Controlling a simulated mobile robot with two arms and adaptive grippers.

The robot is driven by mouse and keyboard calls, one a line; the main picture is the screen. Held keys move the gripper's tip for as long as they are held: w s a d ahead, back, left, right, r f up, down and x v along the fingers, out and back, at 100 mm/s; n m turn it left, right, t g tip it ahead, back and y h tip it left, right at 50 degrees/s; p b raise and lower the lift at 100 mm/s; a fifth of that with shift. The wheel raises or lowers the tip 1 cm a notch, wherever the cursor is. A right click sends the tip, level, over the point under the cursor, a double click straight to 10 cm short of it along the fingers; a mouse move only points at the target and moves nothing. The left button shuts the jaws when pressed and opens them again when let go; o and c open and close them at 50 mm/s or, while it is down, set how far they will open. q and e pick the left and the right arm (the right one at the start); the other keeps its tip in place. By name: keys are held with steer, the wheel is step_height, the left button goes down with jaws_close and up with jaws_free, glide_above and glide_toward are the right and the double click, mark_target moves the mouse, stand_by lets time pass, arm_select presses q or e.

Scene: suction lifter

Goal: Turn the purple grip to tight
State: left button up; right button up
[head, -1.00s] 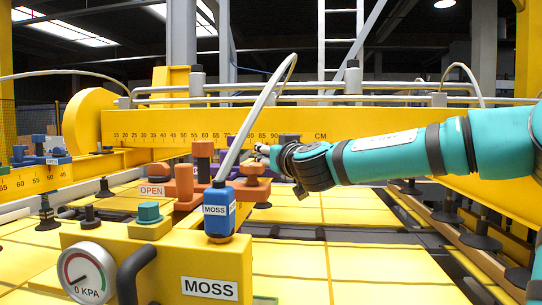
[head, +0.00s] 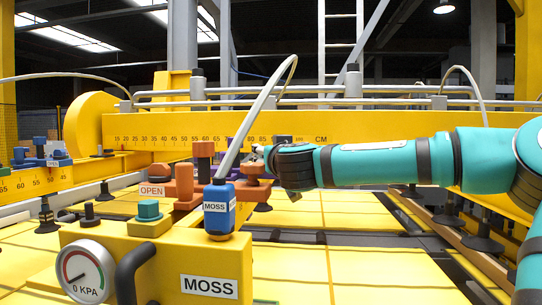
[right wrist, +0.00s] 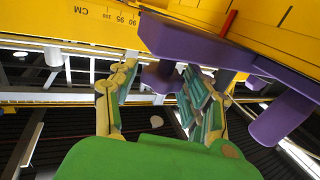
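The purple fixture (right wrist: 205,42) fills the upper middle of the right wrist view, against the yellow beam. A purple knob-like part (right wrist: 162,78) of it lies between the fingers of my right gripper (right wrist: 160,85), which stand apart on either side. I cannot tell whether the fingers touch it. A second purple arm (right wrist: 283,116) sticks out to the right. In the head view my right gripper (head: 262,153) reaches in from the right, behind the orange fixture. Most of the purple fixture is hidden there, and any tight marking is not readable. My left gripper is out of view.
An orange fixture (head: 184,182) marked OPEN and a blue MOSS block (head: 218,210) with a hose stand just in front. A pressure gauge (head: 85,273) reads near 0 KPA. The yellow beam with its centimetre scale (head: 130,127) runs behind.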

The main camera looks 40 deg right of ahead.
steer(key=shift+o, duration=0.6)
steer(key=v, duration=1.2)
steer(key=shift+f, duration=0.1)
